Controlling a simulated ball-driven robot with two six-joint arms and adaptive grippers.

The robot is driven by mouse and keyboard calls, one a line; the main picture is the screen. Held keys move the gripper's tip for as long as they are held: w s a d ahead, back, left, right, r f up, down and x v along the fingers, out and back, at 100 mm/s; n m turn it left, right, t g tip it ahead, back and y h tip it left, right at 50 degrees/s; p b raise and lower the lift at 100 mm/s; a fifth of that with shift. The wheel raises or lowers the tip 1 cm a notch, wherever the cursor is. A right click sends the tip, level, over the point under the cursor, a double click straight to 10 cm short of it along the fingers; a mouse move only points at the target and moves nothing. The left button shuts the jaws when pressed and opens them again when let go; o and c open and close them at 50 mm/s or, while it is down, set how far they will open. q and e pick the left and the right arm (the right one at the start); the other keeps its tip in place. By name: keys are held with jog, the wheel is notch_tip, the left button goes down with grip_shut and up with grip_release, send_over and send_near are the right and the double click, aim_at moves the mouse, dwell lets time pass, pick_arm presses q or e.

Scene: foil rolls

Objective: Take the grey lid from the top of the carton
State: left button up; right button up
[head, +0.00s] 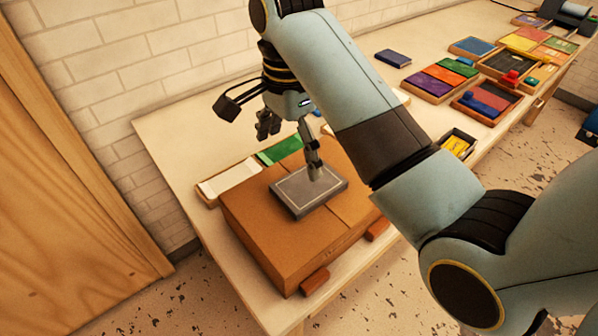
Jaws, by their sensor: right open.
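The brown carton (265,235) stands near the front left end of the wooden table. The grey lid (291,197), a flat rectangle with a pale outline, lies on top of the carton. My right gripper (290,150) is open above the carton. One finger reaches down over the lid's far right part; the other is farther left and higher, over the area behind the carton. I cannot tell whether the near finger touches the lid. My right arm crosses the view and hides part of the table and of the carton's right side. My left gripper is not in view.
A tray with white and green pieces (232,178) sits right behind the carton. Small red-brown blocks (314,281) lie against its front. A yellow item in a dark box (457,145) and several colourful trays (440,80) stand to the right. A wooden door (60,170) is at left.

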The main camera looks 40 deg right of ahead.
jog(key=b, duration=0.4)
send_over(295, 192)
jog(key=f, duration=0.5)
jog(key=shift+s+a, duration=0.1)
jog(key=shift+a, duration=0.15)
jog(key=shift+f, duration=0.3)
jog(key=f, duration=0.1)
jog(key=f+p, duration=0.1)
jog(key=f, duration=0.2)
jog(key=shift+d+f+p, duration=0.15)
jog(key=shift+d+p, duration=0.1)
jog(key=shift+p, duration=0.05)
jog(key=shift+f, duration=0.2)
jog(key=c, duration=0.4)
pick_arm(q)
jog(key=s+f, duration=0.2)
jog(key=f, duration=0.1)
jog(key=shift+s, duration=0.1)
pick_arm(e)
jog(key=c, duration=0.6)
jog(key=shift+r, duration=0.1)
